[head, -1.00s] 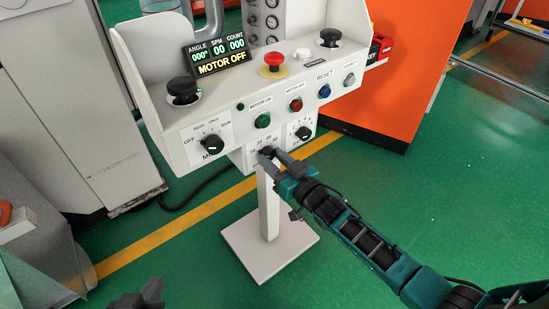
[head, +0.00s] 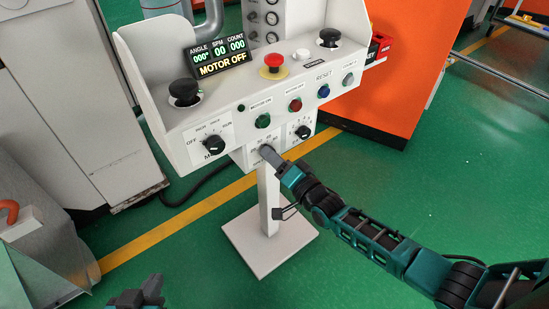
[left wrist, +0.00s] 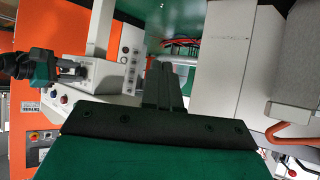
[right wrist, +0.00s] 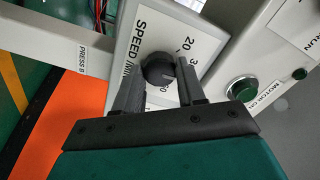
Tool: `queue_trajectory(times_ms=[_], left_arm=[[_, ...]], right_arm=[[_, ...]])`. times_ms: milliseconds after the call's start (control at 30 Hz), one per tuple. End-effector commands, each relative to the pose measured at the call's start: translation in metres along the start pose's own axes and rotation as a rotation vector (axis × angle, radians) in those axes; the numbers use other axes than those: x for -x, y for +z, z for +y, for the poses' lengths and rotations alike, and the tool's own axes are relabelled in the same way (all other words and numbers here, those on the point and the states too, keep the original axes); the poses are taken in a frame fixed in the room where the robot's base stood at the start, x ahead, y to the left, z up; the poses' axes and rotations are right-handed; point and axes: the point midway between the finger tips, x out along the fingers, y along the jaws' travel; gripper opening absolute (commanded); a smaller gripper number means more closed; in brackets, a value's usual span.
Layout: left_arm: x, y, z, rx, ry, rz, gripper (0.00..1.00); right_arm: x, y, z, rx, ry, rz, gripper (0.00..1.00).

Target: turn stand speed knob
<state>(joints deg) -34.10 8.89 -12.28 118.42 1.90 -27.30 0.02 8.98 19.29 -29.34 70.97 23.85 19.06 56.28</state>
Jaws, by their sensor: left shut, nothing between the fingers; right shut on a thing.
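The speed knob (right wrist: 158,70) is a round black dial on a white plate (right wrist: 128,45) marked "SPEED" with numbers, in the right wrist view. In the head view the plate (head: 254,155) hangs low on the front of the white control stand (head: 180,140); the knob there is mostly hidden by my gripper. My right gripper (right wrist: 158,78) is shut on the knob, one finger on each side of it. It also shows in the head view (head: 268,153). My left gripper (head: 152,290) is shut and empty at the bottom left, away from the stand; it fills the middle of the left wrist view (left wrist: 165,85).
The panel carries a red emergency button (head: 273,64), a green button (head: 263,121), a mode knob (head: 214,144) and another dial (head: 303,132). A display (head: 217,58) reads "MOTOR OFF". An orange machine (head: 400,70) stands behind.

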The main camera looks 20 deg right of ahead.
Motion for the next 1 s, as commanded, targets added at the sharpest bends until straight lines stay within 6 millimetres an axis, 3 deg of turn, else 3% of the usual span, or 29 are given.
queue_trajectory(times_ms=[1000], left_arm=[[-0.020, 0.015, 0.006, 0.011, 0.016, 0.010, 0.00]], right_arm=[[0.000, 0.002, 0.002, -0.920, 0.000, -0.001, 0.09]])
